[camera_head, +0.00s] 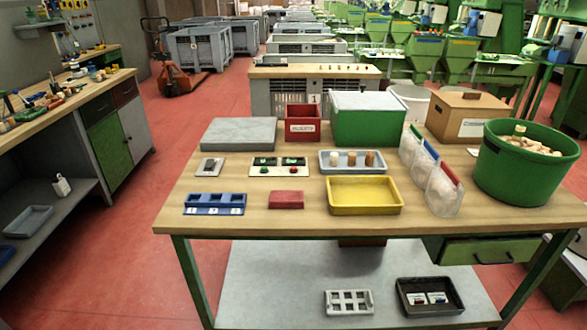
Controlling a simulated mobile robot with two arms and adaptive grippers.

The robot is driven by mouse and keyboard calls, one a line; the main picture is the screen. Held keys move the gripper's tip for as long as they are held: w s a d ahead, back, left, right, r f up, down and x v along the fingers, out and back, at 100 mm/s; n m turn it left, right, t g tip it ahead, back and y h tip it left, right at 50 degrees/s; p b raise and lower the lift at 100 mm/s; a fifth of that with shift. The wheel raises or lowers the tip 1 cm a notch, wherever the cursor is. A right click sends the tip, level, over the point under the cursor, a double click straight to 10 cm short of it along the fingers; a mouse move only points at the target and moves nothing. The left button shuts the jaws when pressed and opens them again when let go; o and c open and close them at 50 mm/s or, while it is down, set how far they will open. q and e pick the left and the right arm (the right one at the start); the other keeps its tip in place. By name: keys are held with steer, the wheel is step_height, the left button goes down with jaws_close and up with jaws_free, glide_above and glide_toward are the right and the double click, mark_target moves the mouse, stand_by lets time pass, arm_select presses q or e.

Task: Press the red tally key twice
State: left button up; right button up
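A small pale panel (279,175) lies flat on the middle of the wooden workbench, with small green and red parts on it. A red spot that looks like a key (264,170) is at its front left; it is too small to tell its exact shape or whether it is pressed. A small grey device (209,167) with a dark top part lies to the left of the panel. Neither of my grippers is in view, and nothing touches the panel.
On the workbench (250,222), a blue compartment tray (214,211), red block (286,207) and yellow tray (364,210) lie in front. A grey tray (376,171) holds corks. A red box (303,138), green box (369,129) and green tub (525,182) stand around.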

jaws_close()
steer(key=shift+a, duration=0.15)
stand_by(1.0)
